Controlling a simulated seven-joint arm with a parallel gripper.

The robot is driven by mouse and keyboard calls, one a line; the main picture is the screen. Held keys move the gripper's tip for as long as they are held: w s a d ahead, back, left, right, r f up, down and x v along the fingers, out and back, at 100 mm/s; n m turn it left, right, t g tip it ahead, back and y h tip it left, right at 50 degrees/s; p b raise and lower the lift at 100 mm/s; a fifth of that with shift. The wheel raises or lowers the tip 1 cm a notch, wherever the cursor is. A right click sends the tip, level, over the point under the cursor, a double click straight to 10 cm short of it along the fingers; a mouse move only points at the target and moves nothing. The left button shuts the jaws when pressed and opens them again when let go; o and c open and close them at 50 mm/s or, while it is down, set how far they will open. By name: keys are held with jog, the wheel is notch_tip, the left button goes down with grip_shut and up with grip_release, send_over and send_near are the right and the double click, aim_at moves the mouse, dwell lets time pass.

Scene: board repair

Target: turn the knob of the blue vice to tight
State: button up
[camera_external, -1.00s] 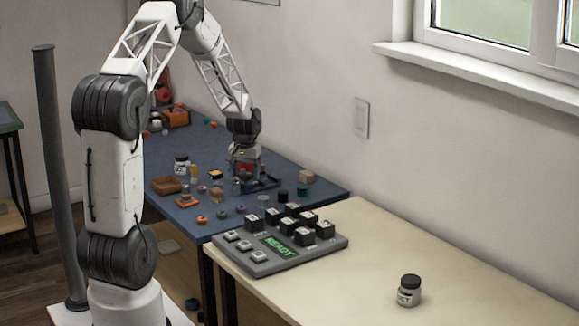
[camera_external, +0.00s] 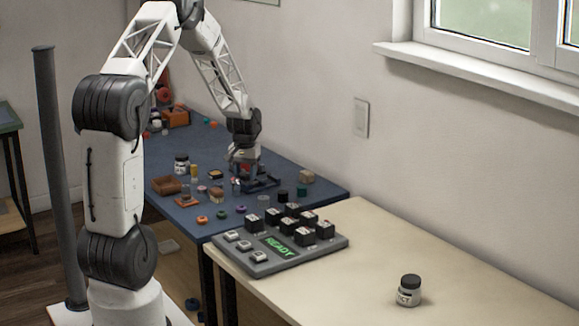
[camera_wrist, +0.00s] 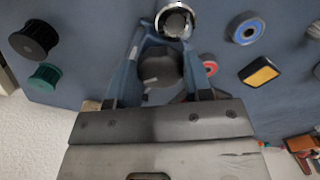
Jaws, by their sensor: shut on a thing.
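The blue vice (camera_external: 266,184) stands on the blue mat, partly hidden by my gripper in the external view. In the wrist view, its blue frame (camera_wrist: 128,80) shows around a dark grey round knob (camera_wrist: 160,68) with a raised pointer. My gripper (camera_wrist: 160,84) is over the knob and shut on it. The gripper (camera_external: 243,176) points down at the vice in the external view. The exact contact of the fingertips and any tight mark are too small or hidden to tell.
Small parts crowd the blue mat (camera_external: 290,172), including a black-capped jar (camera_external: 181,164) and a brown tray (camera_external: 167,186). A grey panel reading READY (camera_external: 280,247) stands on the pale table, with another jar (camera_external: 408,291). A shiny cylinder (camera_wrist: 174,20) is close to the vice.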

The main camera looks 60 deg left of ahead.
aim_at(245, 173)
jog(key=shift+m, duration=0.3)
jog(key=m, duration=0.4)
jog(key=shift+a, duration=0.1)
jog(key=shift+m, duration=2)
jog(key=o, duration=0.9)
jog(key=shift+r, duration=0.15)
jog(key=shift+r, duration=3.8)
